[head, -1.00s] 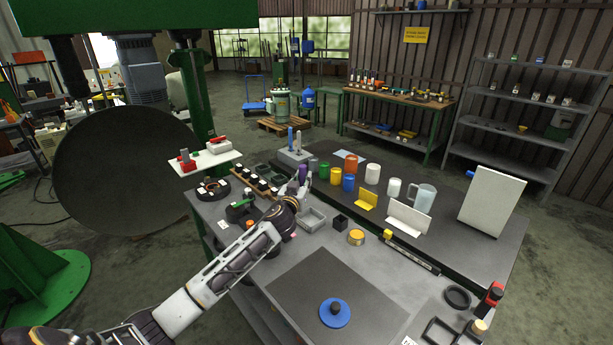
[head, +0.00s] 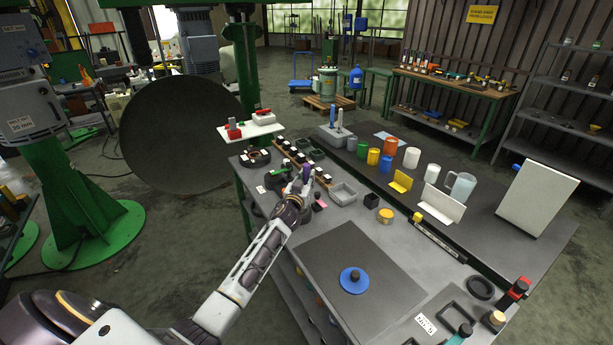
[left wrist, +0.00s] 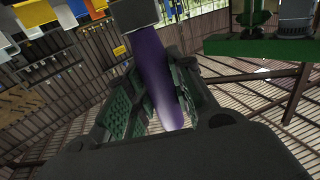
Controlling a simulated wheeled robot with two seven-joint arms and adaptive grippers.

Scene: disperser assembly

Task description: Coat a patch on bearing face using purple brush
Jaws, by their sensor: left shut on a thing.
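The purple brush (head: 306,172) is upright in my left gripper (head: 299,187), above the left part of the grey table. In the left wrist view the purple handle (left wrist: 155,75) lies between the two green-padded fingers (left wrist: 158,100), which are closed on it. A dark grey block (left wrist: 135,14) shows at the far end of the handle. The brush's bristles cannot be made out. A blue disc with a dark knob (head: 352,281) lies on the dark mat. I cannot tell for certain which part is the bearing face. My right gripper is not in view.
A grey tray (head: 343,193), a small black box (head: 371,201) and a yellow tin (head: 385,216) stand right of the gripper. Coloured cups and a clear jug (head: 461,187) stand farther back. The dark mat (head: 335,250) is mostly bare.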

